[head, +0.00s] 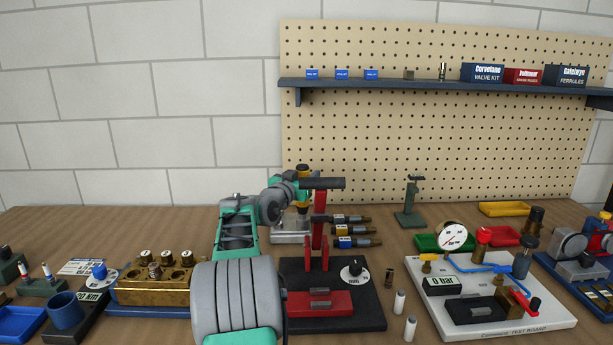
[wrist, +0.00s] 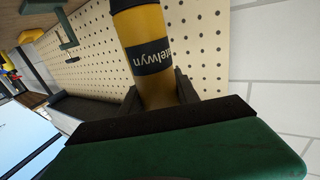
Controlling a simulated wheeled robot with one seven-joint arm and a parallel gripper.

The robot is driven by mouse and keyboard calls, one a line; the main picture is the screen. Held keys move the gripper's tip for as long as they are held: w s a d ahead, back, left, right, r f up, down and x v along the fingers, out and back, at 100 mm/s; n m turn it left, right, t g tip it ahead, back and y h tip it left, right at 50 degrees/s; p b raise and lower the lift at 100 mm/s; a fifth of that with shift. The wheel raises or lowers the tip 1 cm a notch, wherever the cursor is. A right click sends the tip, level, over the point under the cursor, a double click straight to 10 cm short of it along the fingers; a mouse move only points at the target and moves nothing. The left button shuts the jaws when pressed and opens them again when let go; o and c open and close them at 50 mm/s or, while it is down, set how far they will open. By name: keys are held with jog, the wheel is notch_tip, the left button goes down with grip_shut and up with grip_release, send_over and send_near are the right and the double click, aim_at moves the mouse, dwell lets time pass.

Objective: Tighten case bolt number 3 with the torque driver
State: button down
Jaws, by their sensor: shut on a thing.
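A yellow cylindrical tool handle with a black top and a dark printed band (wrist: 150,57) stands between the dark jaws of my gripper (wrist: 158,98) in the wrist view. It looks like the torque driver. In the head view its dark top and some yellow (head: 303,206) show around the end of my arm, above a silver block (head: 288,237). The tool's lower end and tip are hidden. The brass case (head: 190,290) stands at the left, with several white-capped round parts on top. Bolt numbers are too small to read, and the case is apart from my gripper.
A red post (head: 320,225) on a black base (head: 365,312) stands just right of my gripper. Dark tools with blue and yellow bands lie behind it. A white test board (head: 540,325) fills the right. A blue cup (head: 64,311) stands left. My arm hides the middle bench.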

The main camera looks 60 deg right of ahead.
jog(key=shift+f, duration=0.4)
notch_tip(320, 180, up, 7)
jog(key=p, duration=0.2)
jog(key=shift+f, duration=0.15)
